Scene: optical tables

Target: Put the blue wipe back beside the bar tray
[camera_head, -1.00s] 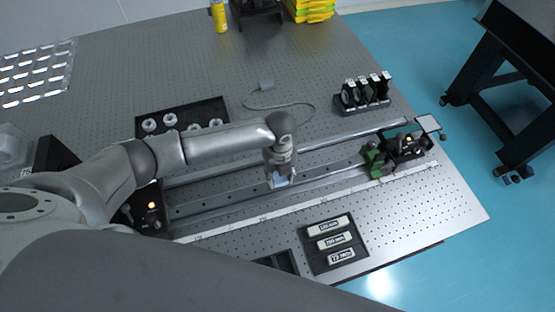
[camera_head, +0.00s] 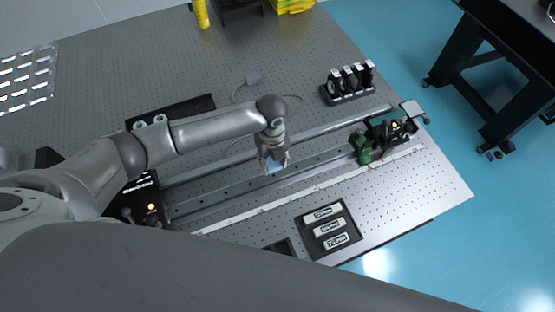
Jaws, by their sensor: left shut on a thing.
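My left gripper (camera_head: 274,166) is shut on the blue wipe (camera_head: 275,169), a small light-blue patch between the fingertips. It is over the long rail in the middle of the table, and its height above the rail is hard to judge. The bar tray (camera_head: 308,240) is a dark tray with several pale labelled bars, at the table's front edge, below and right of the gripper. The wipe is apart from the tray. My right gripper is not in view.
The long rail (camera_head: 225,196) carries a green and black mount (camera_head: 363,147) at its right end. A rack of dark optics (camera_head: 346,86) and a thin cable (camera_head: 236,93) lie behind. Bare perforated tabletop (camera_head: 400,197) is free right of the bar tray.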

